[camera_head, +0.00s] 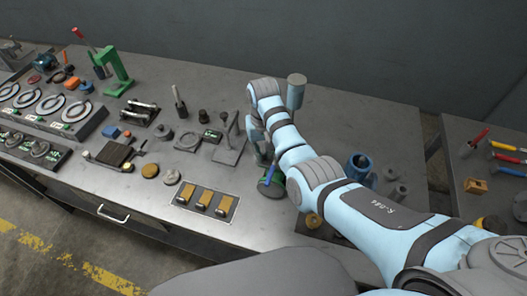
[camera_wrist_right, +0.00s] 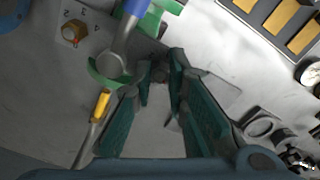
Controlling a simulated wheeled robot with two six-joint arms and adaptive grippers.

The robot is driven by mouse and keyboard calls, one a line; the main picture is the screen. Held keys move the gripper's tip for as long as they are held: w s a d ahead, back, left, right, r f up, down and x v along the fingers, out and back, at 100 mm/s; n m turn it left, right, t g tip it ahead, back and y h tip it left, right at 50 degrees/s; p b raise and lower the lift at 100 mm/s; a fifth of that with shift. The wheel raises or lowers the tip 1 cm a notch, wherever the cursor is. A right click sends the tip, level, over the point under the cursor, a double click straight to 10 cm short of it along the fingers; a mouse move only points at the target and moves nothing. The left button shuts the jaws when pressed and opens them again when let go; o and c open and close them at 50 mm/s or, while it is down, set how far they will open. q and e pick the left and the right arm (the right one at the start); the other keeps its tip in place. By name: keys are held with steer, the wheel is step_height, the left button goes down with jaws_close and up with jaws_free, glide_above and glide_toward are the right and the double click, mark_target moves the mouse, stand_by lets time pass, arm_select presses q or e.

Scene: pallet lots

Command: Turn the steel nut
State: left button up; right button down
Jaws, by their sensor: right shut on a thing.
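My right gripper (camera_head: 262,158) reaches down over the workbench (camera_head: 255,225) near its right part. In the right wrist view its two teal fingers (camera_wrist_right: 161,78) converge on a small dark grey piece, the steel nut (camera_wrist_right: 160,73), and are shut on it. The fingertips cover most of the nut, so its faces and what it sits on are hard to make out. In the head view my own arm and gripper hide the nut. My left gripper is not in view.
A blue-handled tool (camera_wrist_right: 133,12) on a green holder (camera_wrist_right: 103,77) stands close beside the fingers. In the head view a lever stand (camera_head: 228,148) is left of the gripper, and a tray with brass blocks (camera_head: 232,208) is at the front.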

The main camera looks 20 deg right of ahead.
stand_by(0.5)
steer(key=c, duration=1.6)
jaws_free()
steer(key=shift+w+f, duration=0.1)
